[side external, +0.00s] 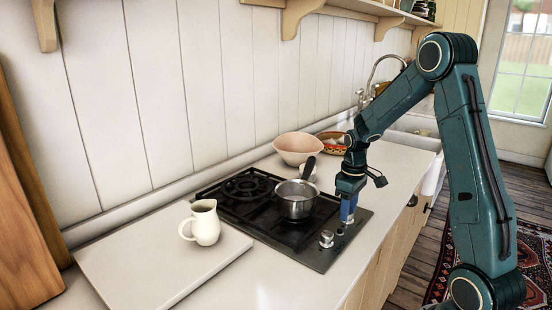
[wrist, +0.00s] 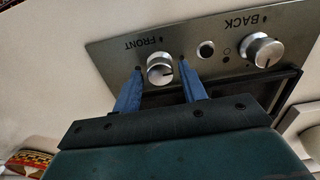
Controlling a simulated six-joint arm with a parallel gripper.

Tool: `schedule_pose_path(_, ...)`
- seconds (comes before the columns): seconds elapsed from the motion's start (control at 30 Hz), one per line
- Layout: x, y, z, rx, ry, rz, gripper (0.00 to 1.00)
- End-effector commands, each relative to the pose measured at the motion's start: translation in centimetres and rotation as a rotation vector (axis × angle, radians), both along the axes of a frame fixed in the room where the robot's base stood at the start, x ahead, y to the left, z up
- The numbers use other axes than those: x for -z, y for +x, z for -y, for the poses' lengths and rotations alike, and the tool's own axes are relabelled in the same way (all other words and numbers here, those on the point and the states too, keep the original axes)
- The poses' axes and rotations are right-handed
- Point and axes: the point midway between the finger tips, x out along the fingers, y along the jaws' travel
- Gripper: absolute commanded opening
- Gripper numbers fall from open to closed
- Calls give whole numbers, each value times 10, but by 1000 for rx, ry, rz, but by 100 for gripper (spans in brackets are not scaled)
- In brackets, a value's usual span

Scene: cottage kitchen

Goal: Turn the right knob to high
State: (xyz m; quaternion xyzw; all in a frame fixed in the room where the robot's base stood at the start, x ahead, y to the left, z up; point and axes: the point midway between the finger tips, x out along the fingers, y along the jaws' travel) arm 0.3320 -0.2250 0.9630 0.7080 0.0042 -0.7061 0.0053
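The right knob, a silver dial under the upside-down word FRONT, shows in the wrist view (wrist: 160,68). A dark mark on it points toward the lower right of that picture. My gripper (wrist: 160,66) is open, with one blue finger on each side of this knob and small gaps visible. In the side view my gripper (side external: 348,216) points down at the right end of the hob's front strip and mostly hides that knob. The left knob (side external: 326,238) stands clear of it; in the wrist view it sits under BACK (wrist: 262,49).
The black hob (side external: 262,222) carries a steel saucepan (side external: 295,199), close left of my gripper. A cream jug (side external: 203,223) stands on a white board (side external: 150,265) at left. A pink bowl (side external: 297,147) and a patterned bowl (side external: 334,146) stand behind.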

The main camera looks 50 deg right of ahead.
Motion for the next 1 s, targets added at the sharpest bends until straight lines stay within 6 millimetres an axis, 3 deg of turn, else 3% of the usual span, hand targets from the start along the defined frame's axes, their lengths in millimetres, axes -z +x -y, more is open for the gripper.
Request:
schedule_pose_path(0.57, -9, 0, 0, 1, 0, 0, 50)
schedule_pose_path(0.77, -32, 0, 0, 1, -2, 2, 50)
schedule_pose_path(1.0, -73, 0, 0, 1, -2, 3, 50)
